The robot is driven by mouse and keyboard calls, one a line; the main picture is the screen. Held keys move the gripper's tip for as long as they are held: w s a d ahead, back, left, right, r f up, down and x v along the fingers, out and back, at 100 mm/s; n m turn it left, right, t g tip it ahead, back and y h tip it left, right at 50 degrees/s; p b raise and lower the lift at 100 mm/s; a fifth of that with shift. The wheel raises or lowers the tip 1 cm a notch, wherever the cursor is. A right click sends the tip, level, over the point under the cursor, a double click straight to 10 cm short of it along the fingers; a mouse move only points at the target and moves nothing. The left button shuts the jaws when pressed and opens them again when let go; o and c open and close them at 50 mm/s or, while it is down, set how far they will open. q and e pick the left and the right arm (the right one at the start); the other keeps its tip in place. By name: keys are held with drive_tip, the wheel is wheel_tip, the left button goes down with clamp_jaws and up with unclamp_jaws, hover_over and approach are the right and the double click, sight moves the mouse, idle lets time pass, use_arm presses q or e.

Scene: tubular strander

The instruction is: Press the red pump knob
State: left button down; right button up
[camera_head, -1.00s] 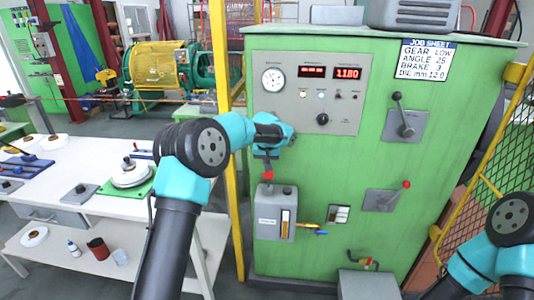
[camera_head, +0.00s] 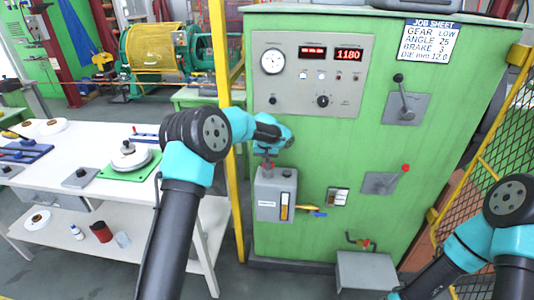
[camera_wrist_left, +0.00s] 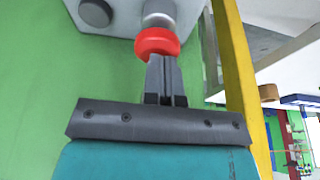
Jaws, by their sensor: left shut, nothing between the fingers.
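The red pump knob (camera_wrist_left: 157,41) sits on a silver stem in the left wrist view, at the top of the grey pump box. In the head view the grey pump box (camera_head: 275,198) is mounted on the green cabinet front, and the knob (camera_head: 267,164) is a small red spot at its top, mostly hidden by my gripper. My left gripper (camera_wrist_left: 163,62) is shut and empty. Its fingertips are right at the knob's edge; I cannot tell whether they touch it. In the head view the left gripper (camera_head: 268,153) is just above the pump box. My right gripper is out of view.
The green cabinet (camera_head: 330,150) carries a gauge panel (camera_head: 305,95) reading 1180, an upper black-knobbed lever (camera_head: 404,100) and a lower red-knobbed lever (camera_head: 390,180). A yellow post (camera_head: 222,100) stands close left of the pump. A white table (camera_head: 60,180) is farther left.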

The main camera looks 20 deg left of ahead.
use_arm(q)
drive_tip(key=shift+f, duration=0.2)
drive_tip(key=w+v, duration=0.1)
drive_tip(key=v, duration=1.3)
drive_tip(key=shift+a+r, duration=0.15)
drive_tip(key=shift+r, duration=0.15)
drive_tip(key=shift+w, duration=0.15)
drive_tip(key=s+d+f+g+h, duration=0.1)
drive_tip(key=s+f, duration=0.4)
drive_tip(key=f, duration=0.4)
drive_tip(key=s+d+f+m+h, duration=0.1)
drive_tip(key=s+f, duration=0.3)
drive_tip(key=f, duration=0.5)
drive_tip(key=s+f+g+h, duration=0.1)
drive_tip(key=s+f, duration=0.4)
drive_tip(key=f, duration=0.5)
drive_tip(key=s+f, duration=0.4)
drive_tip(key=s, duration=0.5)
drive_tip(key=s+f+h, duration=0.1)
drive_tip(key=s+f, duration=0.3)
drive_tip(key=s, duration=0.5)
drive_tip(key=s+f+n, duration=0.1)
drive_tip(key=s+f, duration=0.3)
drive_tip(key=s, duration=0.5)
drive_tip(key=shift+a+g, duration=0.3)
drive_tip(key=shift+a, duration=0.1)
